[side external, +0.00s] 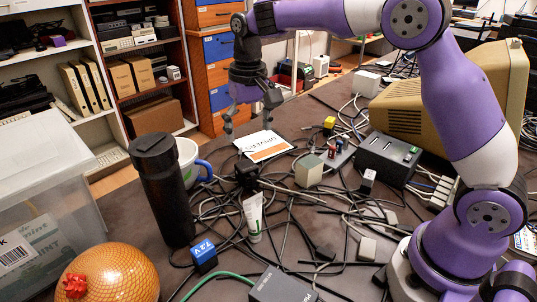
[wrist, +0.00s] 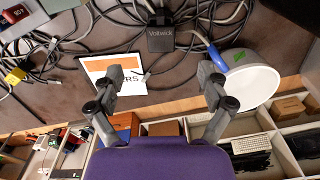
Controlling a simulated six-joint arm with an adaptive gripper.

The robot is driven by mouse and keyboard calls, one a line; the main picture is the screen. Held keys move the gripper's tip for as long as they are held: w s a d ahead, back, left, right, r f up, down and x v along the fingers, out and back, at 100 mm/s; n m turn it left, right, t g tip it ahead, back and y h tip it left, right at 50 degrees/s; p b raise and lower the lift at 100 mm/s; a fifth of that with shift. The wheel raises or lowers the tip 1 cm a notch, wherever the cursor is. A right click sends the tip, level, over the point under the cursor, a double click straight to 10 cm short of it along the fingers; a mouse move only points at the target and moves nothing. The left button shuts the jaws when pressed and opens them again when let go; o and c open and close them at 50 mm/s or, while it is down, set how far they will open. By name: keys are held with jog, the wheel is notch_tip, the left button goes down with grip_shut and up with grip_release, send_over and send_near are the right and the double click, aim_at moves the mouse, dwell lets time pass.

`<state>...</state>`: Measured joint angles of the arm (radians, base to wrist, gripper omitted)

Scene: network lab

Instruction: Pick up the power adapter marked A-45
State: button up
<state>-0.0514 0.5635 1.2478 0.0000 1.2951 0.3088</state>
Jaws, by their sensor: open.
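No marking A-45 is legible in either view. A black adapter-like block (side external: 247,176) lies among the cables in the side view. In the wrist view a dark block with "Voltwick" lettering (wrist: 161,39) lies beyond the fingertips, and it may be the same block. A small black block with a white label (side external: 368,179) sits further right, its text too small to read. My gripper (side external: 249,112) is open and empty above the table, near a white and orange card.
Tangled cables (side external: 300,205) cover the table's middle. A white mug with a blue handle (side external: 188,160), a dark tumbler (side external: 162,190) and an orange ball (side external: 108,276) stand left. A blue 7.2V block (side external: 204,256) lies in front. A grey box (side external: 387,158) stands right.

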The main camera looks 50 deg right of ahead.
aim_at(247, 166)
jog(key=f, duration=0.4)
jog(key=w+f, duration=0.1)
jog(key=f, duration=0.1)
jog(key=shift+a, duration=0.1)
notch_tip(247, 166, down, 6)
jog(key=shift+w+f, duration=0.1)
jog(key=c, duration=1.4)
